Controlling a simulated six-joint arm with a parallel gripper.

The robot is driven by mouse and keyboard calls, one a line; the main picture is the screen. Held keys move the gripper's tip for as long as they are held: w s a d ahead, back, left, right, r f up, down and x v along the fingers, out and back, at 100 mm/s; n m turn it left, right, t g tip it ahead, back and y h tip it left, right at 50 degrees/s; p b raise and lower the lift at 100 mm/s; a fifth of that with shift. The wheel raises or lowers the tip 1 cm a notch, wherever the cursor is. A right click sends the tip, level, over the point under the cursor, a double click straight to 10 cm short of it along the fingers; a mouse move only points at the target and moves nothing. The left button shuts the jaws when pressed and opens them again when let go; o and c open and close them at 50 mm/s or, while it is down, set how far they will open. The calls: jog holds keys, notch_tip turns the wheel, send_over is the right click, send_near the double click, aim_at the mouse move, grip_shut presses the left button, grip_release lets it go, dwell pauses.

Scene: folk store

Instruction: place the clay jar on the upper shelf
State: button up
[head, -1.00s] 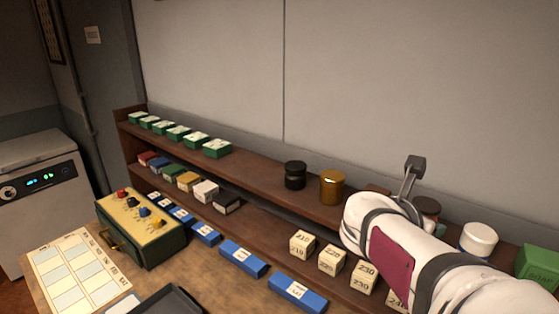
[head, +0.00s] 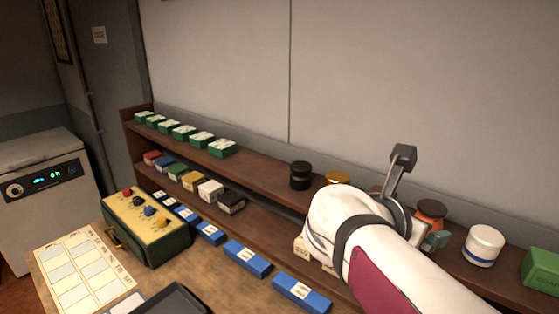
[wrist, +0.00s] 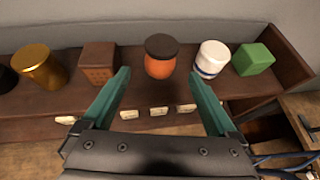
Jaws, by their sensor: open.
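The clay jar is orange with a dark lid. In the wrist view the clay jar (wrist: 160,66) stands upright on the upper shelf, between a brown box and a white jar. In the head view the clay jar (head: 431,213) shows partly behind my arm. My gripper (wrist: 158,76) is open, with its two teal fingers apart on either side of the jar in the picture. I see no contact with the jar. In the head view only a teal bit of my gripper (head: 437,241) shows. The upper shelf (head: 270,182) is dark wood.
On the upper shelf are a black jar (head: 300,176), a gold jar (wrist: 39,66), the brown box (wrist: 97,62), the white jar (wrist: 212,58) and a green box (wrist: 253,59). Small boxes line the lower shelf. Bare shelf lies left of the black jar.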

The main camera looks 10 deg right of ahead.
jog(key=s+a+f+m+g+y, duration=0.3)
jog(key=s+a+f+m+y, duration=0.3)
jog(key=m, duration=0.9)
jog(key=s+a+f+m+g+y, duration=0.4)
jog(key=s+a+f+m, duration=0.8)
jog(key=s+m, duration=0.3)
jog(key=shift+s+f+m+y, duration=0.3)
jog(key=shift+s+f+y, duration=0.1)
jog(key=shift+y, duration=0.5)
